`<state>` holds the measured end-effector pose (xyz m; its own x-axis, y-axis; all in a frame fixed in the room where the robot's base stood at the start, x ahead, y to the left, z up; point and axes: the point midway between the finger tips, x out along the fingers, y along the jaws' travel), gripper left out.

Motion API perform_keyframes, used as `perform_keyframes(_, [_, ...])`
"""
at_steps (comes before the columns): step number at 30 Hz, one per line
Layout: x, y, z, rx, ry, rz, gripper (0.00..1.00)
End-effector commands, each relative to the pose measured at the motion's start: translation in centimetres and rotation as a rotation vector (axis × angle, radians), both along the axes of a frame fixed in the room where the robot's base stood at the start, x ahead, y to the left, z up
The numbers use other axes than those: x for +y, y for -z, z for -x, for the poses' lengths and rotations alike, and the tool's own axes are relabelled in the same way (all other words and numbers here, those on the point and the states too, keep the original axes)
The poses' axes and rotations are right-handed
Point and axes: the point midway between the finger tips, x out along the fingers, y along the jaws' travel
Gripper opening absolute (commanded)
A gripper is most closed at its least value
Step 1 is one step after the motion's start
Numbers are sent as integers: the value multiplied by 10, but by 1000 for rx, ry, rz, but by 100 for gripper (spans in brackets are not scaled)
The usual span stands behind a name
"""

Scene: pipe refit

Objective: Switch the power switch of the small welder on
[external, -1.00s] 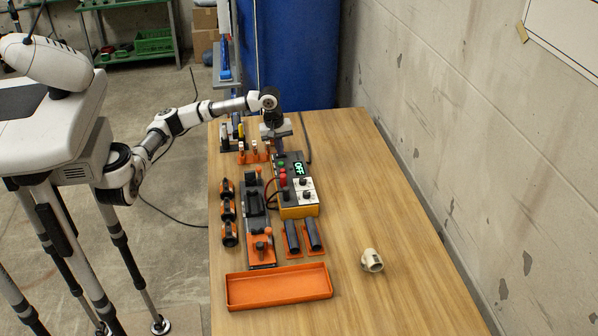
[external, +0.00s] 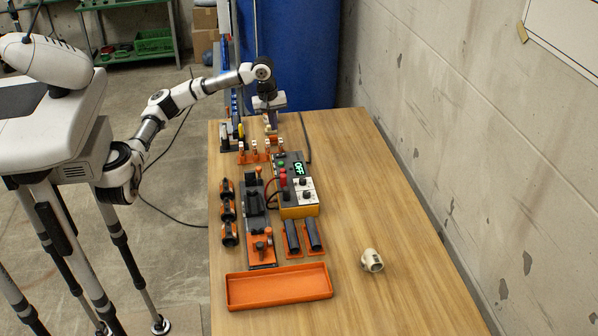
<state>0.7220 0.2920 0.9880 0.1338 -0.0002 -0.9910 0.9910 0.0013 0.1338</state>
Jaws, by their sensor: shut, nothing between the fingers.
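The small welder (external: 297,211) is a yellow and dark box on the wooden table, with a green lit display (external: 299,168) that reads OFF. Its top carries red and green buttons and a white panel with dark knobs (external: 305,195). I cannot tell which of these small controls is the power switch. My gripper (external: 271,128) points down above the far end of the table, behind the welder and apart from it. It is shut and empty.
Beside the welder stands a dark and orange clamp fixture (external: 262,247). Black-orange rings (external: 228,210), dark pipe pieces (external: 292,238), an orange tray (external: 280,289) and a beige fitting (external: 372,261) lie around. Orange holders (external: 254,156) stand near my gripper.

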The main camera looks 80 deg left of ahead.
Motion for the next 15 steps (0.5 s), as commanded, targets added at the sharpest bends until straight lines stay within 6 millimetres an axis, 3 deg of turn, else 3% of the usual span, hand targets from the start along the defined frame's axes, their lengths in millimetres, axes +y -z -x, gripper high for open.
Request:
perform_keyframes(6, [0, -27, 3, -1, 1, -1, 0])
perform_keyframes(15, [0, -32, 4, -1, 1, 1, 0])
